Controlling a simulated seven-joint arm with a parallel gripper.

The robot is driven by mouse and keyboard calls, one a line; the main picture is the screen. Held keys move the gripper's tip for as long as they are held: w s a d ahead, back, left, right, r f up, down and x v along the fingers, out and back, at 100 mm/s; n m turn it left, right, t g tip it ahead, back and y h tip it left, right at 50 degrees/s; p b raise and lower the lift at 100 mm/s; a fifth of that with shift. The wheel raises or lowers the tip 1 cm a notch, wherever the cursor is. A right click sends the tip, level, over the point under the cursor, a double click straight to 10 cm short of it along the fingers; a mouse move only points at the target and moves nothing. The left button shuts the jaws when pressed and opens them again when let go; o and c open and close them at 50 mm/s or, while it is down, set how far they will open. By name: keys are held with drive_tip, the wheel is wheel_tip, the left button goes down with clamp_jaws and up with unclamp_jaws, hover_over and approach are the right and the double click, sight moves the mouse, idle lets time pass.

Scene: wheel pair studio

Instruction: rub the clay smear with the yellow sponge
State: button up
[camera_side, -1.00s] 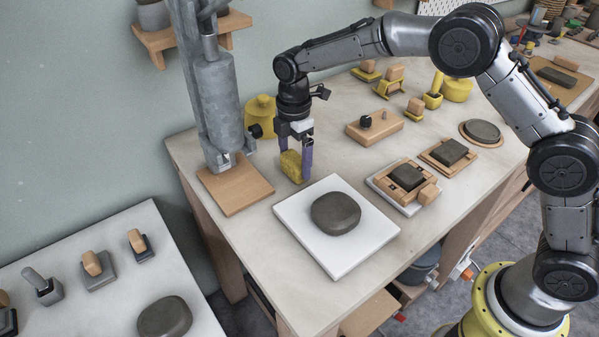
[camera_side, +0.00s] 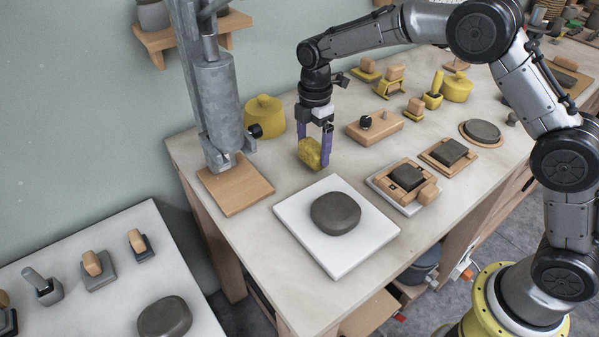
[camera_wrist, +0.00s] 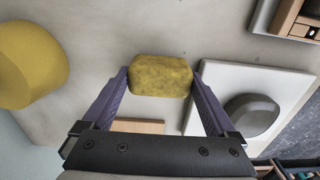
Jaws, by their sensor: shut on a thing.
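My gripper (camera_side: 314,150) is shut on the yellow sponge (camera_side: 310,152), with a purple finger on each side of it. It holds the sponge above the table, behind the white board with the dark clay lump. In the wrist view the sponge (camera_wrist: 160,75) sits between the fingertips of my gripper (camera_wrist: 160,84). The sponge looks slightly mottled. I cannot make out a clay smear for certain on the table in either view; small dark specks show on the tabletop in the wrist view.
A white board (camera_side: 335,262) bears a dark clay lump (camera_side: 335,213). A grey extruder (camera_side: 220,105) stands over a wooden board (camera_side: 236,195) at left. A yellow lidded jar (camera_side: 264,116) is behind the sponge. A wooden block (camera_side: 374,129) and clay molds (camera_side: 406,178) stand right.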

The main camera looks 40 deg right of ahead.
drive_tip(key=shift+d, duration=0.4)
drive_tip(key=shift+r, duration=2)
